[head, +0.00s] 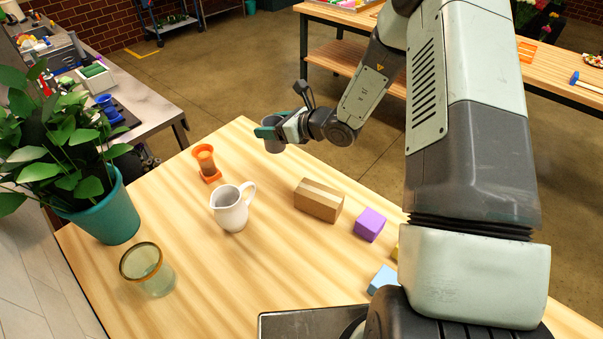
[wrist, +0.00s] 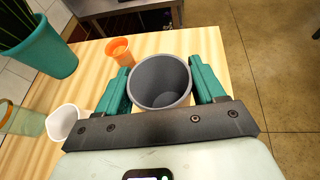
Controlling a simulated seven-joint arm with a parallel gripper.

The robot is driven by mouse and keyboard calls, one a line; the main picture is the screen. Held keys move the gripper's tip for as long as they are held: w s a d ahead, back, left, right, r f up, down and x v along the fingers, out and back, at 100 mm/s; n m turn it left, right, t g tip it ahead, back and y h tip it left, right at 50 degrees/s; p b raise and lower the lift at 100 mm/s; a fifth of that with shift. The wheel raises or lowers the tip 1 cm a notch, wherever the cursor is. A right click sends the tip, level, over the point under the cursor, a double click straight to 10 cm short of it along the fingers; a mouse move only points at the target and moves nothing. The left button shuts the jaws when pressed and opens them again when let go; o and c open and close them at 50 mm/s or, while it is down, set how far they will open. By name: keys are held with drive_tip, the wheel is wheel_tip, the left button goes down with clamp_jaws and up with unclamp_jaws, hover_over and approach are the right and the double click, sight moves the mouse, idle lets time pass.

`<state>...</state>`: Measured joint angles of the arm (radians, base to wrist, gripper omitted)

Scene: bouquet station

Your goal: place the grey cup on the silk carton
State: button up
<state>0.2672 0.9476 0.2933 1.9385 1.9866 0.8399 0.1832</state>
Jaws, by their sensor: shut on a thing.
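The grey cup (head: 274,146) is between the teal fingers of my gripper (head: 268,131), near the far corner of the wooden table. In the wrist view the cup (wrist: 160,84) shows its open mouth, with one finger of my gripper (wrist: 162,88) against each side. The cup looks roughly upright and empty; its base is hard to see, so I cannot tell its height above the table. A brown box with a tape strip, which looks like the silk carton (head: 318,202), lies on the table nearer the camera. Its top is bare.
A white pitcher (head: 231,210) stands left of the carton. An orange cup (head: 205,160) is behind the pitcher. A purple block (head: 370,224) and a blue block (head: 383,279) lie to the right. A glass (head: 147,270) and a potted plant (head: 105,212) stand at the left.

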drive_tip(key=s+d+r+m+t+h, duration=0.15)
drive_tip(key=s+d+r, duration=0.35)
drive_tip(key=s+d, duration=0.55)
hover_over(319, 192)
drive_tip(key=shift+y, duration=0.25)
drive_tip(key=shift+f, duration=4.75)
drive_tip(key=shift+f, duration=0.15)
drive_tip(key=o, duration=1.1)
drive_tip(key=shift+s+d+r, duration=0.25)
drive_tip(key=shift+r, duration=0.05)
drive_tip(key=v, duration=1.1)
drive_tip(key=shift+s, duration=0.2)
